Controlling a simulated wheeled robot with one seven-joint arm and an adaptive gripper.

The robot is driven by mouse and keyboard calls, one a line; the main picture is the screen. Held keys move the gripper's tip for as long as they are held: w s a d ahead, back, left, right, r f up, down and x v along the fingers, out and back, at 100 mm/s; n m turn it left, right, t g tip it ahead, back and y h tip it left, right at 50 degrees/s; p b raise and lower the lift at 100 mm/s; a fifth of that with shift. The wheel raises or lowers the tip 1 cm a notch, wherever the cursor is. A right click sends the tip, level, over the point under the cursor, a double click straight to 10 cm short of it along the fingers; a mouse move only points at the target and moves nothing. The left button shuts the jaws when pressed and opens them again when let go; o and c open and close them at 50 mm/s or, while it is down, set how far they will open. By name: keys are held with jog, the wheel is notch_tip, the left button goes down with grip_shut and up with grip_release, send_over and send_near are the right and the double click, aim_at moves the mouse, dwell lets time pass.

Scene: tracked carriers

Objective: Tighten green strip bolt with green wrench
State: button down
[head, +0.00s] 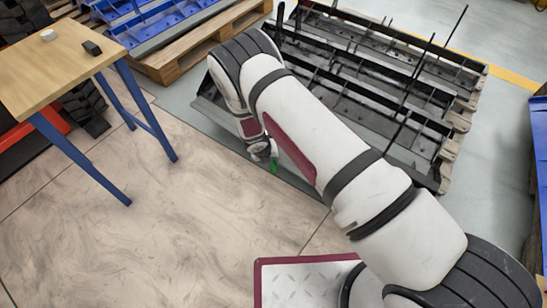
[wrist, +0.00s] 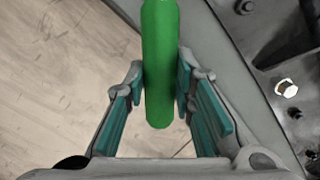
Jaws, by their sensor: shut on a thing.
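My gripper (wrist: 160,78) is shut on a green bar-shaped tool (wrist: 160,30), which looks like the handle of the green wrench. In the wrist view its rounded end sits between the teal finger pads, and the rest runs off the top edge, so its head is hidden. In the head view my gripper (head: 262,152) is low beside the black carrier, with a small bit of green (head: 273,168) showing at it. No green strip is clearly visible.
Black metal carriers (head: 375,75) lie on a pallet beyond my arm, with thin rods sticking up. A wooden table (head: 50,75) with blue legs holds two small objects at the left. Blue carriers on a pallet (head: 190,50) are behind it. The floor at left front is clear.

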jog(key=shift+a, duration=0.15)
jog(key=shift+a+f+m, duration=0.1)
jog(key=shift+a+m, duration=0.2)
jog(key=shift+m, duration=0.1)
jog(key=shift+d, duration=0.1)
jog(key=shift+d+n, duration=0.3)
dwell(0.5)
jog(key=shift+p+v, duration=1)
jog(key=shift+v, duration=0.9)
jog(key=shift+w, duration=0.15)
